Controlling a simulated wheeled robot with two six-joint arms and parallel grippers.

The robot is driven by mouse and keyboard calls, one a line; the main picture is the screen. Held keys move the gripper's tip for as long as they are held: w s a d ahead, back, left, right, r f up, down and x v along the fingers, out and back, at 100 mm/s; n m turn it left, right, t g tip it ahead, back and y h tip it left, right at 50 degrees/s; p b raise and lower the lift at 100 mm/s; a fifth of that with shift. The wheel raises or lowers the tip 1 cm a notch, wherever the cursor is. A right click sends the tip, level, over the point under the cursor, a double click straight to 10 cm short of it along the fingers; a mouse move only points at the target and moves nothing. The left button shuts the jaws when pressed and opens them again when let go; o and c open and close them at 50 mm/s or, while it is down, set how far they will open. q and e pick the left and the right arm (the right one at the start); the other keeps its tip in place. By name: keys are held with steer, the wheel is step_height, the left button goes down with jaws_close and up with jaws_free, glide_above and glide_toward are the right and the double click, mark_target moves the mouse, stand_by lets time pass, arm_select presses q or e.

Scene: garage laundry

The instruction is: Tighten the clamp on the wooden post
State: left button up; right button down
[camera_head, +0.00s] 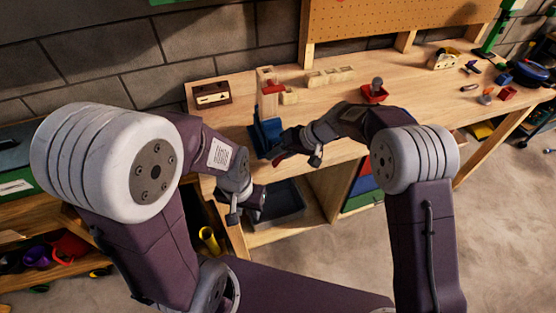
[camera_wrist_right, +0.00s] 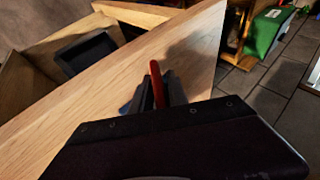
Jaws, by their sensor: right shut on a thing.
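A pale wooden post (camera_head: 265,75) stands near the left end of the workbench, with a red piece (camera_head: 272,88) across it. A blue clamp (camera_head: 264,134) sits in front of it at the bench's front edge. My right gripper (camera_head: 285,150) is at the front of the clamp, shut on a red handle (camera_wrist_right: 156,84); its fingers show dark around the handle in the right wrist view. My left gripper (camera_head: 258,201) hangs lower, in front of the bench and apart from the clamp. Its fingers are too dark to read.
A wooden box (camera_head: 211,94) and wooden blocks (camera_head: 330,76) lie behind on the bench. A red tray (camera_head: 374,94) is to the right of the clamp. A dark bin (camera_head: 284,199) stands on the shelf below. Tools lie at the far right.

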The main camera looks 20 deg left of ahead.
steer(key=g+y+b, duration=0.1)
steer(key=y+b, duration=0.2)
steer(key=b, duration=0.3)
steer(key=shift+f+m, duration=0.15)
steer(key=shift+m, duration=0.25)
steer(key=shift+s+a+r+m+g+y+b, duration=0.1)
steer(key=shift+r+m+g+y+b, duration=0.1)
steer(key=shift+g+y+b, duration=0.5)
steer(key=shift+a+r+m+g+y+b, duration=0.15)
steer(key=shift+y+b, duration=0.35)
steer(key=shift+b, duration=0.55)
